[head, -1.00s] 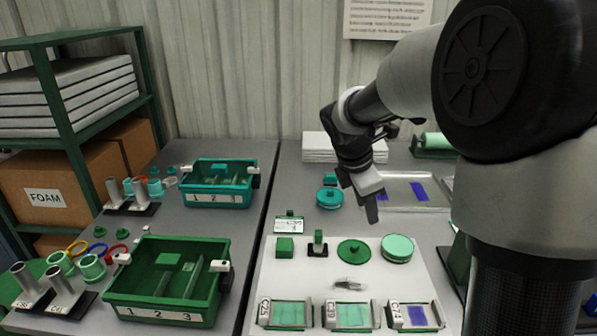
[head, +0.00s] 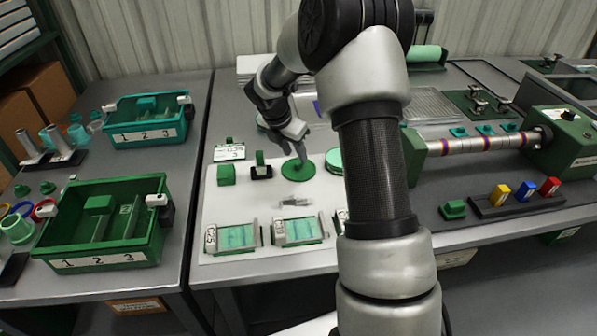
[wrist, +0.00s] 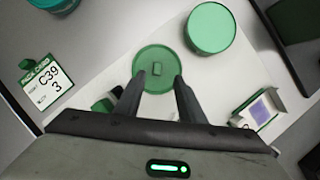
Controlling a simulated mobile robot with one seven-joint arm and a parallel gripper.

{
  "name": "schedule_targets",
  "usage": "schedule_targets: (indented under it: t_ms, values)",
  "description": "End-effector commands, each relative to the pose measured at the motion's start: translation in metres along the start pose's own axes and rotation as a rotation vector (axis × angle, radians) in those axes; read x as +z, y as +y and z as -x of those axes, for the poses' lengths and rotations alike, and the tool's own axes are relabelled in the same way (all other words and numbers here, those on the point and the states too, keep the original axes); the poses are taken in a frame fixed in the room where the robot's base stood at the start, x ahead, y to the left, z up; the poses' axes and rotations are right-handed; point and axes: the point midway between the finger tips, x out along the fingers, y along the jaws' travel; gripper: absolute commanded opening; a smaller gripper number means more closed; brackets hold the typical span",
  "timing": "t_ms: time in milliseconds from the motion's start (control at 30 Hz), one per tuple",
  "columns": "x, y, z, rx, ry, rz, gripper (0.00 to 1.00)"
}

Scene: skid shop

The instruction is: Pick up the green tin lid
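The green tin lid (head: 297,172) is a flat, dark green disc lying on the white mat (head: 228,200). In the wrist view the lid (wrist: 146,60) shows a small raised knob at its middle. My gripper (head: 298,152) points down over the lid in the head view. In the wrist view my gripper (wrist: 156,80) is open, with its two fingertips apart over the near part of the lid and nothing between them. The knob appears just beyond the fingertips. I cannot tell whether the fingertips touch the lid. The lid's near edge is partly hidden by the fingers.
A pale green round tin (wrist: 211,27) stands close to the right of the lid. A small green block on a black base (head: 261,171) and a pick card (wrist: 49,84) are to the left. Trays with green plates (head: 297,231) line the mat's front. Green bins (head: 100,262) stand left.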

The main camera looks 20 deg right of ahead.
Motion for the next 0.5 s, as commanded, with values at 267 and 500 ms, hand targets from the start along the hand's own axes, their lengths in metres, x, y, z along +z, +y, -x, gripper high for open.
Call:
schedule_targets:
  t_ms: [267,500]
  values:
    - [-0.002,0.002,-0.021,-0.001,0.0,0.0,0.36]
    - [-0.001,0.005,-0.054,-0.001,0.0,-0.002,0.36]
